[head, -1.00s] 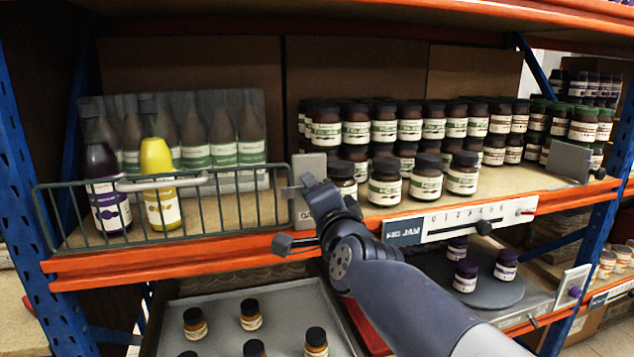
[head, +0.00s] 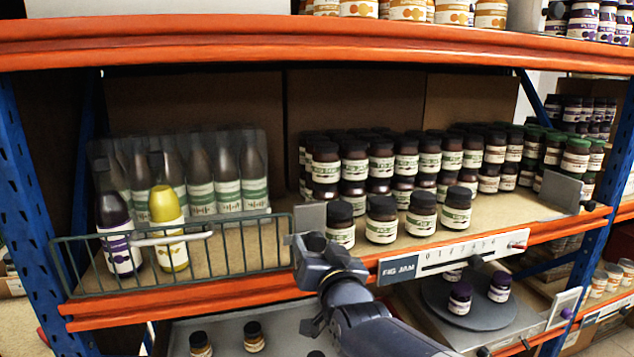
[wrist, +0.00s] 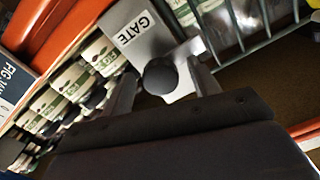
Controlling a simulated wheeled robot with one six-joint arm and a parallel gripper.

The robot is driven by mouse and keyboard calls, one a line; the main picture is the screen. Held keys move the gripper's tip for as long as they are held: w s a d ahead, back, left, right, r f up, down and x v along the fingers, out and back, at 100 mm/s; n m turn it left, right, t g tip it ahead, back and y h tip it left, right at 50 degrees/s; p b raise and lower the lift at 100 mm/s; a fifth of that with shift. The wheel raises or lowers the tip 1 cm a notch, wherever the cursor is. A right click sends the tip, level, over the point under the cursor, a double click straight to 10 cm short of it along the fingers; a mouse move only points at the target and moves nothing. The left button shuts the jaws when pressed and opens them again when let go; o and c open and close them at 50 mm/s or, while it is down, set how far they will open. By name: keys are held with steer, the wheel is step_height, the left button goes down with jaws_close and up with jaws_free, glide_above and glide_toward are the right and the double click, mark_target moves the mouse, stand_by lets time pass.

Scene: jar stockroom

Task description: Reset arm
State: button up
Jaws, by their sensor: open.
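My gripper (head: 308,250) is open in front of the orange shelf edge, at the right end of the green wire basket front (head: 190,262). In the wrist view my gripper (wrist: 165,88) has its two fingers apart, with a dark round knob (wrist: 160,76) on a pale bracket showing between them. I cannot tell whether the fingers touch it. The grey plate marked GATE (wrist: 143,32) stands just beyond. The gate plate also shows in the head view (head: 309,217), partly behind my gripper. Nothing is held.
A purple bottle (head: 118,240) and a yellow bottle (head: 168,235) stand behind the wire front. Dark fig jam jars (head: 381,222) stand right of the gate. Below are a tray with jars and a round grey plate (head: 452,308) with purple-labelled jars. An orange beam (head: 300,42) crosses above.

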steer(key=shift+r+n+p, duration=0.2)
steer(key=shift+n+p, duration=0.8)
steer(key=shift+p, duration=0.15)
steer(key=shift+f+n+p, duration=0.15)
steer(key=shift+n+p, duration=0.55)
steer(key=shift+p, duration=0.1)
steer(key=shift+d, duration=0.1)
